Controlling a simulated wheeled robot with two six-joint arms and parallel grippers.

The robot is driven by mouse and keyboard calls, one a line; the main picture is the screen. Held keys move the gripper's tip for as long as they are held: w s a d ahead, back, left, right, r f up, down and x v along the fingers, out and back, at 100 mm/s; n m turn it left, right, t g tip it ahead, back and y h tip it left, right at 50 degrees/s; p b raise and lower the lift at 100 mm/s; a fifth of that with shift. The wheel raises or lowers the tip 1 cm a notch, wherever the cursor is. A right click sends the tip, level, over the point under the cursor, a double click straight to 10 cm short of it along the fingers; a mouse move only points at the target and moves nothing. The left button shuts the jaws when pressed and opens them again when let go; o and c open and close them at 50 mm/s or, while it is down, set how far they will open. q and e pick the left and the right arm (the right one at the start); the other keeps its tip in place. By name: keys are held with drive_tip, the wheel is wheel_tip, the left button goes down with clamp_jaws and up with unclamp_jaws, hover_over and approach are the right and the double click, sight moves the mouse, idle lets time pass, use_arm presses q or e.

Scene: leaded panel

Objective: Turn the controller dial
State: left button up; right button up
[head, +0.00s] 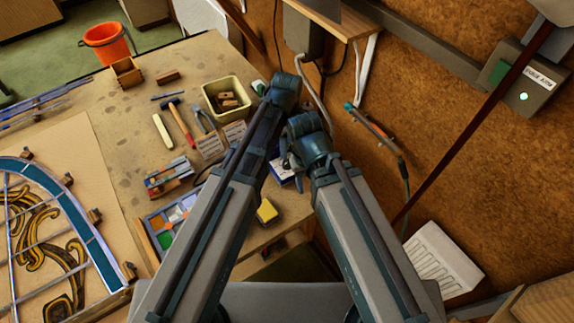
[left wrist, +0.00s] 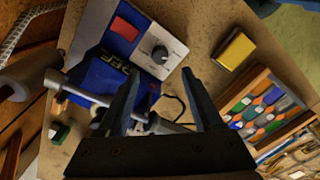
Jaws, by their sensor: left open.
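The controller (left wrist: 102,78) is a blue box with a pale front panel, a red switch and a round grey dial (left wrist: 160,54). In the left wrist view the dial lies just beyond my left gripper's fingertips (left wrist: 161,73), roughly between them. The left gripper is open and nothing is between its fingers; I cannot tell how far it is from the dial. In the head view my arms cover most of the controller, and only a blue and white part (head: 281,172) shows.
A yellow block (left wrist: 234,50) and a tray of coloured glass (left wrist: 294,112) lie beside the controller. A metal tool (left wrist: 82,94) crosses near it. The leaded panel (head: 75,215) is at left. A cream bin (head: 240,88) and hammer (head: 181,125) lie farther back.

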sight(287, 162)
use_arm(q)
wheel_tip(287, 162, down, 9)
drive_tip(key=b, duration=0.7)
drive_tip(key=shift+r, duration=0.2)
use_arm(e)
wheel_tip(287, 162, down, 9)
drive_tip(key=shift+r, duration=0.2)
drive_tip(key=shift+r, duration=0.1)
use_arm(q)
clamp_jaws()
